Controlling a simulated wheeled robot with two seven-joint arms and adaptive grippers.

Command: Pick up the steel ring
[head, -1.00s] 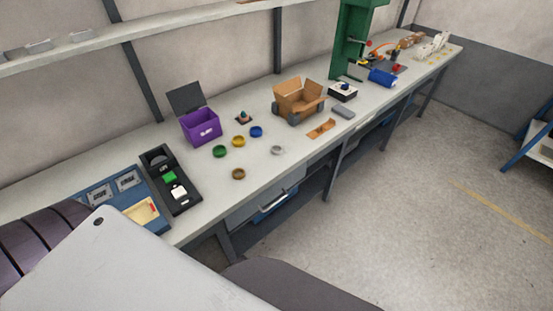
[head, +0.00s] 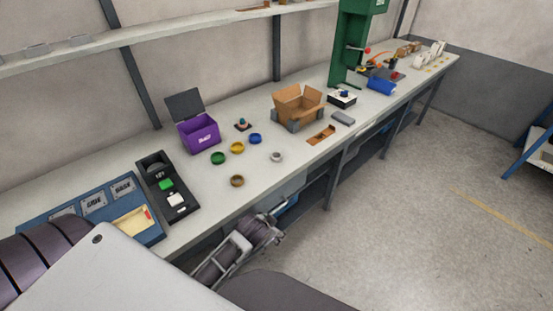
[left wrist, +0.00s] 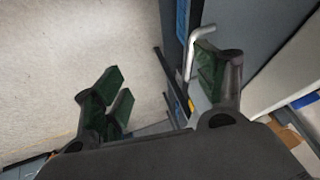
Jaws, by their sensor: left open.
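The steel ring (head: 277,157) is a small grey ring lying flat on the bench top near its front edge, right of the coloured rings. My left gripper (head: 264,228) is in front of the bench, below the level of its top, beside the drawer and well apart from the ring. In the left wrist view the left gripper (left wrist: 160,75) has its fingers spread, with floor and drawer front behind them. The steel ring does not show in that view. My right gripper is not in view.
Green (head: 218,158), yellow (head: 237,147), blue (head: 255,139) and brown (head: 237,181) rings lie near the steel ring. A purple box (head: 198,133) and an open cardboard box (head: 298,103) stand behind. A drawer handle (left wrist: 192,52) sticks out close to the left gripper's fingers.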

